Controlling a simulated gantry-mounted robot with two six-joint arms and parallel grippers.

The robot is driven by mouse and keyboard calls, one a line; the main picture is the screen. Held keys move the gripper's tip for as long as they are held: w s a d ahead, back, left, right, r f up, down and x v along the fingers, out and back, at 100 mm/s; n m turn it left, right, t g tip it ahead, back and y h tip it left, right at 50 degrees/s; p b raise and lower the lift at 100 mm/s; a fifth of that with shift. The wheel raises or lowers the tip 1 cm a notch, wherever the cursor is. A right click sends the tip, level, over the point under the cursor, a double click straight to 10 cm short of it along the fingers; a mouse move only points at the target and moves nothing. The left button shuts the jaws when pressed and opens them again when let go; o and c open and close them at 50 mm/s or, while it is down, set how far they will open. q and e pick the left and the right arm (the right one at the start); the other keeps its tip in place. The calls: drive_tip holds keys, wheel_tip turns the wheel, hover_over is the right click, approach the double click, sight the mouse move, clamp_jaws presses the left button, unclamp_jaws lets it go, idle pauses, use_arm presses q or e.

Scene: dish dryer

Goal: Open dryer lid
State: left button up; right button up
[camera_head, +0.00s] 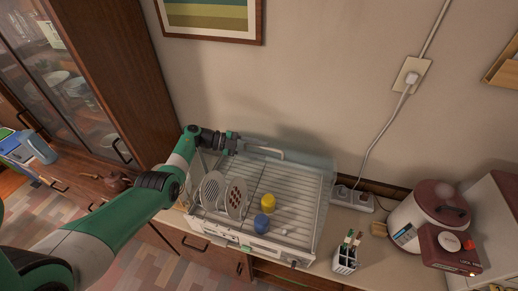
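The dish dryer (297,238) stands on the counter against the wall. Its inside shows plainly, with a wire rack. Its clear lid (318,170) shows along the back and right side, and a pale handle bar (265,153) lies near the back edge. The lid's exact angle is hard to make out. My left gripper (238,145) is at the back left of the dryer, close to the left end of the handle. Its fingers are too small to tell whether they are open or touch the handle. My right gripper is out of view.
Two patterned plates (236,198), a yellow cup (268,202) and a blue cup (262,223) sit in the rack. A utensil holder (345,261), power strip (353,198) and rice cooker (430,214) stand to the right. A tall cabinet (125,75) rises at left.

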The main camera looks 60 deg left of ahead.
use_arm(q)
drive_tip(key=v, duration=1.1)
drive_tip(key=shift+s, duration=0.3)
drive_tip(key=shift+a+r, duration=0.1)
